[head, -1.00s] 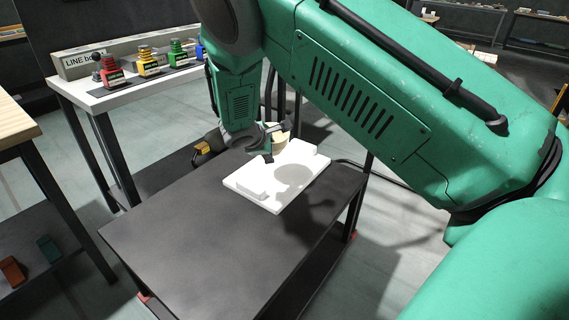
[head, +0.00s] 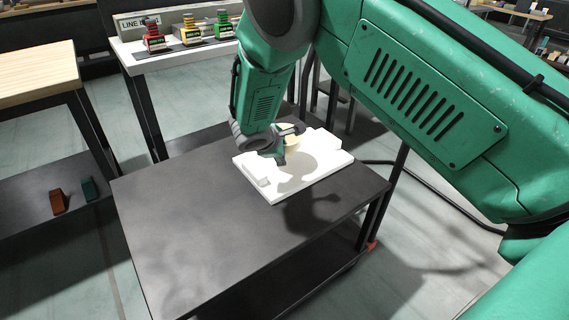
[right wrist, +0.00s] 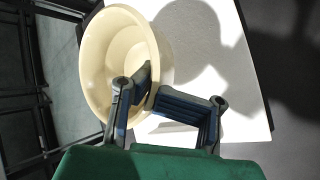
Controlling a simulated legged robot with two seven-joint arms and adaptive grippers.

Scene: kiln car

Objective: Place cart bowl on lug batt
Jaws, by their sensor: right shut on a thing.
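The cart bowl is cream and round, and it shows behind my right gripper (head: 283,146) in the head view. In the right wrist view the cart bowl (right wrist: 112,62) is large and tilted in the picture, with its empty inside visible. My right gripper (right wrist: 152,87) is shut on its wall, one finger inside and one outside. The lug batt (head: 292,187) is a white slab with raised blocks. The bowl is over its far side, with a round shadow on the slab. The lug batt (right wrist: 215,60) lies beyond the bowl in the wrist view. My left gripper is out of view.
The lug batt lies on a dark cart top (head: 190,215) whose near and left parts are clear. A white table (head: 180,57) with several coloured stacked items stands behind. A wooden-topped table (head: 35,75) is at the left.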

